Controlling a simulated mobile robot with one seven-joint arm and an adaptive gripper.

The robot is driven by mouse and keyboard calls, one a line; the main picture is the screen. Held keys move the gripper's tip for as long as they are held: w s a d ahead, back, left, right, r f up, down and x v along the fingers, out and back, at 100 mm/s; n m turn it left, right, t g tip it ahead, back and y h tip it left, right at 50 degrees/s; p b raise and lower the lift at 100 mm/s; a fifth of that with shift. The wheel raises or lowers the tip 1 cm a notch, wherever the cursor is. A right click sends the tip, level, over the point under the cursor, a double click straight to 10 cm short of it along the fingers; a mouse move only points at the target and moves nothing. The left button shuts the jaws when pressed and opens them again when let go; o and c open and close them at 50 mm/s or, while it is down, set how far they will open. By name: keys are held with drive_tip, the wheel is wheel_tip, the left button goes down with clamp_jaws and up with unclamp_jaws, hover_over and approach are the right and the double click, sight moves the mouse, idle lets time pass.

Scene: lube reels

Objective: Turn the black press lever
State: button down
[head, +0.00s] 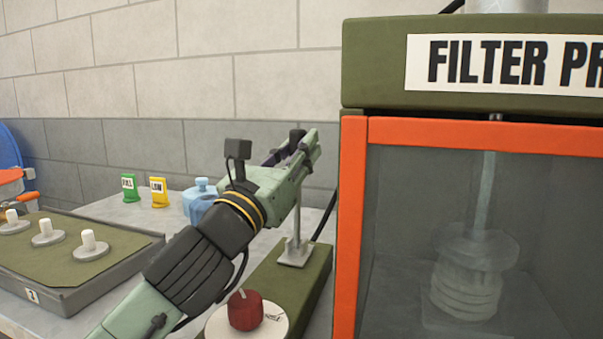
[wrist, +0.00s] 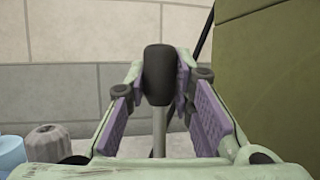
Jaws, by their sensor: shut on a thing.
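The black press lever has a black knob (wrist: 158,75) on a thin grey shaft (head: 298,215). The shaft stands nearly upright from a pale foot on a green base, left of the filter press (head: 353,220). My gripper (head: 300,148) reaches the lever's top from the left. In the wrist view, the purple-padded fingers of my gripper (wrist: 160,82) are on both sides of the knob, shut on it. In the head view the fingers hide most of the knob and the upper shaft.
A red dial (head: 245,311) sits on the green base below my arm. The press cabinet stands close on the right. A tray (head: 75,285) with white pegs lies left.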

drive_tip(key=shift+s, duration=0.1)
drive_tip(key=c, duration=1.4)
unclamp_jaws()
drive_tip(key=shift+o, duration=0.2)
drive_tip(key=v, duration=1.2)
